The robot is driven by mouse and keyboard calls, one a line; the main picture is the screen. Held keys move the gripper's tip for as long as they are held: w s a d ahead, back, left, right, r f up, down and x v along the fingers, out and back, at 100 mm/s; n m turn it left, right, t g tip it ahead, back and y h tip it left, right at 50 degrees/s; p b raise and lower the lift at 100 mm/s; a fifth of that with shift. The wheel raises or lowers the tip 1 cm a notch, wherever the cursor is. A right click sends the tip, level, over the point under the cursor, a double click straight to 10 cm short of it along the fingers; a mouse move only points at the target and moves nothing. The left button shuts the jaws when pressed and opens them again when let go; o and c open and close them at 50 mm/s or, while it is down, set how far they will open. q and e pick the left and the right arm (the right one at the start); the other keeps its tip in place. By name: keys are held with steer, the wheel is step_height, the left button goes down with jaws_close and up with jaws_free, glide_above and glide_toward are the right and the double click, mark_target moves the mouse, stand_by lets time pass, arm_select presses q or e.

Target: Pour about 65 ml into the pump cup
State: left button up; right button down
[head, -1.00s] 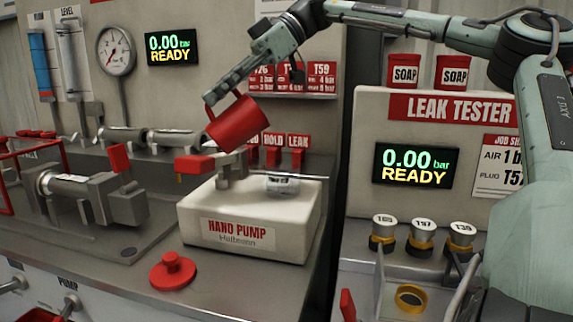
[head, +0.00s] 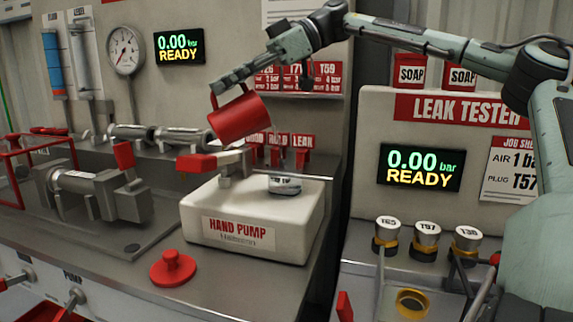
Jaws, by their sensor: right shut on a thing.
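My right gripper (head: 222,84) reaches in from the upper right and is shut on the handle of a red jug (head: 240,119). The jug hangs tilted above the hand pump, its right end lower and toward the pump cup. The pump cup (head: 285,186) is a short silvery ring on top of the white hand pump (head: 250,220), below and right of the jug. Jug and cup are apart. I cannot clearly tell whether liquid is flowing, and the level in the cup is not visible. My left gripper is not in view.
The pump's red-ended lever (head: 197,163) lies close under the jug. A red knobbed cap (head: 173,268) lies on the bench before the pump. Red tags (head: 277,150) stand behind it. A metal valve fixture (head: 95,192) is left; several capped plugs (head: 426,240) are right.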

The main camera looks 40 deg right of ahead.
steer(key=shift+d, duration=0.1)
stand_by(0.3)
steer(key=shift+d+f+y, duration=0.1)
steer(key=shift+y, duration=0.3)
steer(key=shift+s+d+t, duration=0.1)
steer(key=shift+s+t, duration=0.05)
steer(key=shift+t, duration=0.15)
steer(key=shift+d+f+y, duration=0.1)
steer(key=shift+d+y, duration=0.05)
steer(key=shift+y, duration=0.15)
